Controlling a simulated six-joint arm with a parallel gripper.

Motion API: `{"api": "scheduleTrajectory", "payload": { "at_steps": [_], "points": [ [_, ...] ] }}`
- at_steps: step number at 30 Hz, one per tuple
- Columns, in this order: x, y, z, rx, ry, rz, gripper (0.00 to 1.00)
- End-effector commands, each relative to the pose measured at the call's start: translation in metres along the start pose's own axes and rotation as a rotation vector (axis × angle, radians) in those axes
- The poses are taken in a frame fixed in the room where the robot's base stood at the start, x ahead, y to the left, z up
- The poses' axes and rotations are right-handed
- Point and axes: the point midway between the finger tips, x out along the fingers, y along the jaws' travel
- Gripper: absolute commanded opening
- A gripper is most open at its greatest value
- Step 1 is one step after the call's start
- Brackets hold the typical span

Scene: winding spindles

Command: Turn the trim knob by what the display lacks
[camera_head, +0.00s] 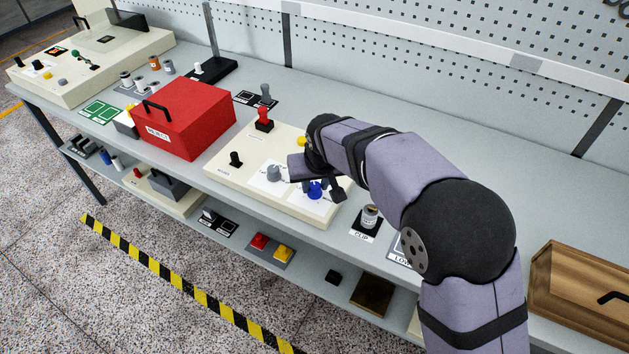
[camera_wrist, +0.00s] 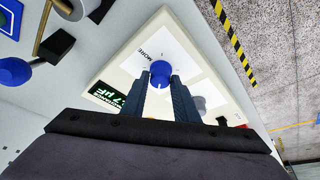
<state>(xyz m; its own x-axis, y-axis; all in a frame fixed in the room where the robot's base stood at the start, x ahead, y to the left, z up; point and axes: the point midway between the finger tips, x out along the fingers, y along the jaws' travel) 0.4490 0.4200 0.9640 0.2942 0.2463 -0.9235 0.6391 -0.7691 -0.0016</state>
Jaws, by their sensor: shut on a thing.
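A blue knob (camera_wrist: 159,70) sits on a white plate marked MORE, on a cream panel (camera_head: 225,165). It also shows in the head view (camera_head: 316,190). My gripper (camera_wrist: 160,84) is shut on this knob, with one dark finger on each side; a white mark shows on the knob's near side. A small display (camera_wrist: 107,97) with pale green characters lies beside it. It seems to end in "7 µF", but the rest is too small to read surely. A grey knob (camera_head: 274,173) stands on another white plate to the left, partly behind a finger in the wrist view.
The panel also carries a black knob (camera_head: 236,159), a red lever (camera_head: 264,119) and a yellow knob (camera_head: 302,141) close to my wrist. A red box (camera_head: 190,125) stands to the left. A small can (camera_head: 370,215) stands right of the panel, near my arm. A wooden box (camera_head: 585,290) is far right.

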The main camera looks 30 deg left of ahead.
Motion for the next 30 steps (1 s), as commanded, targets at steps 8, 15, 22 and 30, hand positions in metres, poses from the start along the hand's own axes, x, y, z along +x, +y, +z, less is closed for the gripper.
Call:
{"api": "scheduleTrajectory", "payload": {
  "at_steps": [8,15,22,30],
  "points": [
    [0.0000,0.0032,-0.0006,-0.235,0.000,-0.099,0.05],
    [0.0013,0.0044,-0.0010,-0.415,0.000,-0.172,0.05],
    [0.0014,0.0046,-0.0011,-0.530,-0.001,-0.219,0.05],
    [0.0007,0.0050,-0.0014,-0.585,-0.001,-0.241,0.05]
  ]
}}
